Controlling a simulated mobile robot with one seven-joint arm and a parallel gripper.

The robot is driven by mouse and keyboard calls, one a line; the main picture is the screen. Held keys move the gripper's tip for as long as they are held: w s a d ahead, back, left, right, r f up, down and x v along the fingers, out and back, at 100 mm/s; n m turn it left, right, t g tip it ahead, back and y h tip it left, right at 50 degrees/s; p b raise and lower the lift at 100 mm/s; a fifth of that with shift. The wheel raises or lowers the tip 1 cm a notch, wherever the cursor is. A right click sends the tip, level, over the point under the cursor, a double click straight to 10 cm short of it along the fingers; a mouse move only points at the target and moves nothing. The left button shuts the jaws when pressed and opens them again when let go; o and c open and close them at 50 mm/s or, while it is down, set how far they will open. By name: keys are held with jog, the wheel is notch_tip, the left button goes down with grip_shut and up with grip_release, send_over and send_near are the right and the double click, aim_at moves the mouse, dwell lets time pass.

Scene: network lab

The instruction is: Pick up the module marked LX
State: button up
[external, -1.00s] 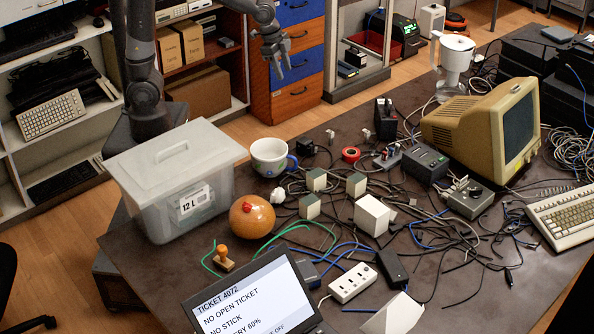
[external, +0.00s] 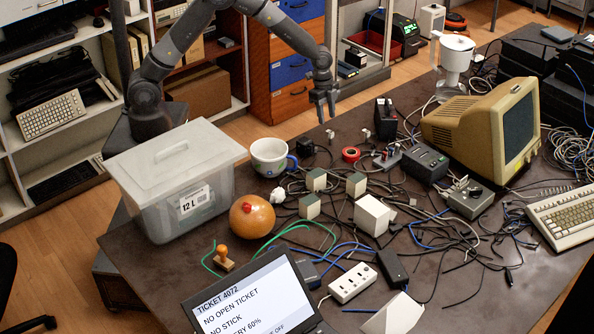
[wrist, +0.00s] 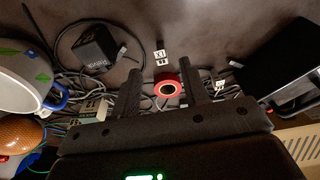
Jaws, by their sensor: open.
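A small white module (wrist: 160,57) with dark marks lies flat on the dark table in the wrist view. Its letters appear upside down and look like LX, though they are small. In the external view this module (external: 330,134) lies behind the red tape roll. A second small pale module (wrist: 219,85) lies to its right, near a black box; its mark is unreadable. It also shows in the external view (external: 366,133). My gripper (external: 326,114) points down above the far table edge, near the first module. In the wrist view its fingers (wrist: 161,73) are apart and empty.
The red tape roll (wrist: 167,84) shows between my fingers. A black adapter (wrist: 92,47) with its cable lies left of the first module, a black box (wrist: 282,68) stands right. Mug (external: 270,156), small cubes (external: 316,180) and tangled cables crowd the nearer table.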

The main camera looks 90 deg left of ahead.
aim_at(331, 134)
jog(key=f, duration=0.4)
jog(key=shift+w+d, duration=0.25)
jog(key=f, duration=0.1)
jog(key=w+f, duration=0.1)
jog(key=d+f, duration=0.1)
jog(key=shift+w+d+f, duration=0.1)
jog(key=shift+w+f, duration=0.1)
jog(key=shift+f, duration=0.1)
jog(key=shift+w+f, duration=0.1)
jog(key=shift+f, duration=0.55)
jog(key=shift+c, duration=0.3)
grip_shut()
